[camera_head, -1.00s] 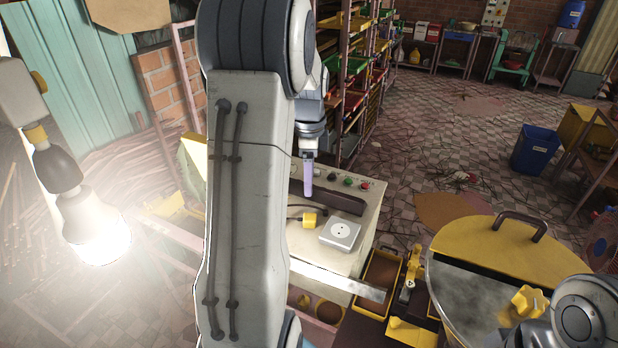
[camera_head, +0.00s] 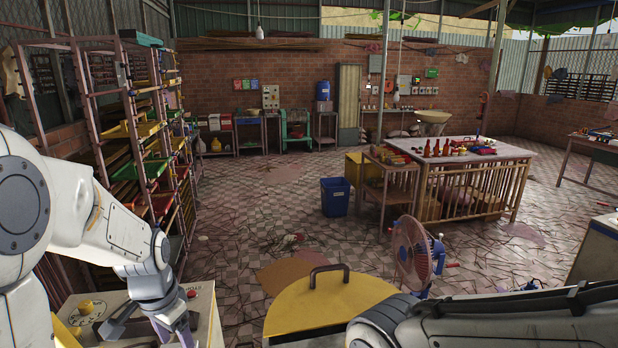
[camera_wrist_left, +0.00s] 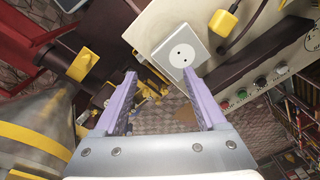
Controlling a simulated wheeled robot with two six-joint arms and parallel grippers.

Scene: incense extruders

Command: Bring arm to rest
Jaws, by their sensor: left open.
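My left arm comes in from the left edge of the head view and bends down. Its gripper (camera_head: 178,326) hangs at the bottom left by a pale machine (camera_head: 206,312) with a control panel. In the left wrist view the two purple fingers of this gripper (camera_wrist_left: 161,100) stand well apart with nothing between them. My right arm crosses the bottom right of the head view; its gripper is out of frame.
A white socket plate (camera_wrist_left: 181,50) and yellow plug (camera_wrist_left: 222,22) lie on the machine near my left fingers in the wrist view. A drum with a yellow lid (camera_head: 325,308) stands front centre. A fan (camera_head: 412,250), blue bin (camera_head: 335,197) and racks (camera_head: 130,140) stand beyond; floor between is partly open.

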